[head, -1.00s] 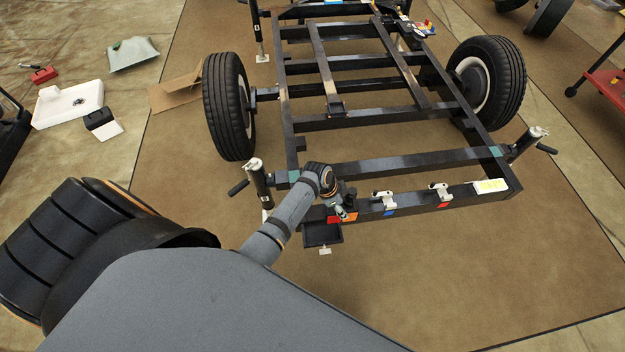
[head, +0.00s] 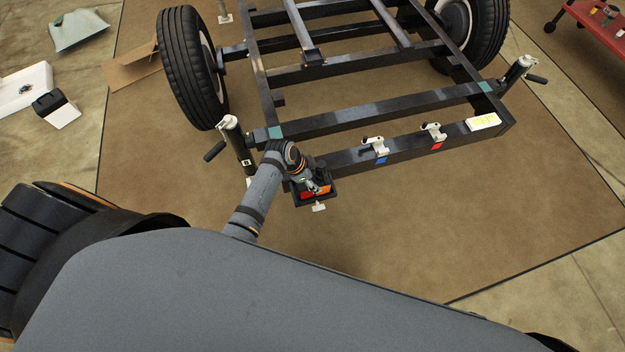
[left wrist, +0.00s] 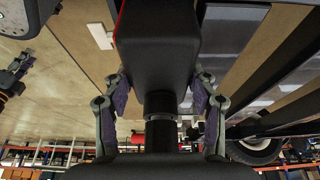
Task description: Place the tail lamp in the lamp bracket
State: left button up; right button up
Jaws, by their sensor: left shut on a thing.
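The tail lamp (head: 319,190), with a red and orange face, is at the left end of the trailer frame's rear beam. My left gripper (head: 309,182) is shut on it from behind and above. In the left wrist view the lamp's black housing (left wrist: 157,45) and stem are between the two purple-padded fingers (left wrist: 160,100). The lamp bracket (head: 330,200), a dark open tray with a white tab below, is right at the lamp. The lamp appears over or inside its opening; I cannot tell whether it touches the bottom. My right gripper is out of view.
The black trailer frame (head: 360,107) stands on a brown mat. A jack (head: 236,143) stands close left of my left arm. The mat right of the bracket is clear.

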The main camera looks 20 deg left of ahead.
pick_arm(q)
jog(key=shift+r, duration=0.1)
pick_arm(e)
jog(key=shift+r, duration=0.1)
pick_arm(q)
jog(key=o, duration=1.4)
jog(key=shift+o, duration=0.2)
jog(key=p+v, duration=0.3)
jog(key=v, duration=0.9)
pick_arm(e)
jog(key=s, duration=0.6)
